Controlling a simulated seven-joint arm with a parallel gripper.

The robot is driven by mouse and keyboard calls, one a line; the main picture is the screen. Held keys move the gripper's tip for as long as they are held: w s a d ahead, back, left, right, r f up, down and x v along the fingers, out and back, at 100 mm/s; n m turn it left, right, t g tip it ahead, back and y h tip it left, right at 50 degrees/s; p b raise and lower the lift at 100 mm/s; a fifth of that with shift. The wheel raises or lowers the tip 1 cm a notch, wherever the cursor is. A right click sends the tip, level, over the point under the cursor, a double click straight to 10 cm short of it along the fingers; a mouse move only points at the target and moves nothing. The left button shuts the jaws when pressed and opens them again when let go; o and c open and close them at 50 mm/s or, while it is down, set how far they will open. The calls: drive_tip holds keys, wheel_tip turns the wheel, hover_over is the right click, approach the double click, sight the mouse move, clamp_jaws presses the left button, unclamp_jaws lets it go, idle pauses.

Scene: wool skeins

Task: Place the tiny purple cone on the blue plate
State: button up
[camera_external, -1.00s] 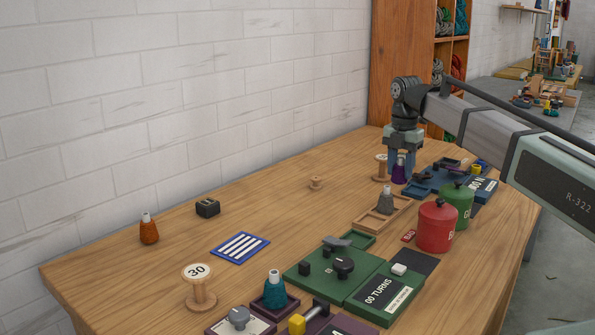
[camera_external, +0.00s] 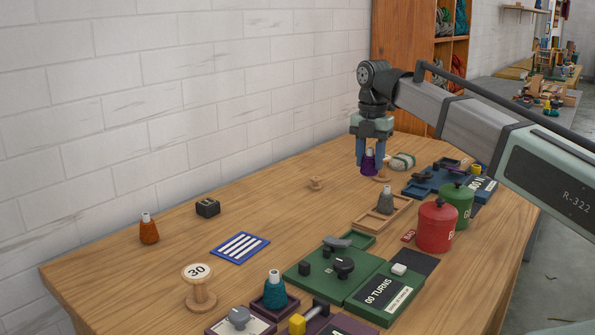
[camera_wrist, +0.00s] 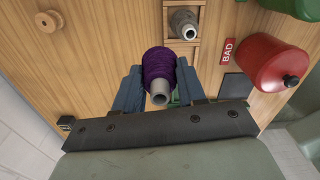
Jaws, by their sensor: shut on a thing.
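The tiny purple cone (camera_external: 369,163) is between the fingers of my gripper (camera_external: 374,160), held upright above the far part of the table. In the wrist view the purple yarn (camera_wrist: 160,62) and its pale tip show between the two blue fingers of my gripper (camera_wrist: 160,85), which is shut on it. The blue plate (camera_external: 240,248), a flat blue rectangle with white stripes, lies on the table nearer the camera and left of my gripper. It does not show clearly in the wrist view.
A small wooden spool (camera_external: 316,183) and a black block (camera_external: 207,208) stand on the mostly open left side. An orange cone (camera_external: 149,230) and a spool marked 30 (camera_external: 198,285) stand near the plate. A grey cone (camera_external: 386,202) and red canister (camera_external: 437,226) stand right.

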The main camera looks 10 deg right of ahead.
drive_tip(key=s+a+n, duration=0.1)
drive_tip(key=s+a, duration=0.4)
drive_tip(key=a, duration=0.4)
drive_tip(key=s+a+n, duration=0.2)
drive_tip(key=s+a, duration=0.2)
drive_tip(key=a, duration=0.5)
drive_tip(key=s+a+n, duration=0.1)
drive_tip(key=s+a, duration=0.4)
drive_tip(key=a, duration=0.4)
drive_tip(key=m, duration=0.6)
hover_over(241, 246)
drive_tip(key=shift+f, duration=4.9)
drive_tip(key=o, duration=1)
drive_tip(key=shift+f, duration=0.1)
drive_tip(key=shift+o, duration=0.2)
wheel_tip(241, 246, up, 12)
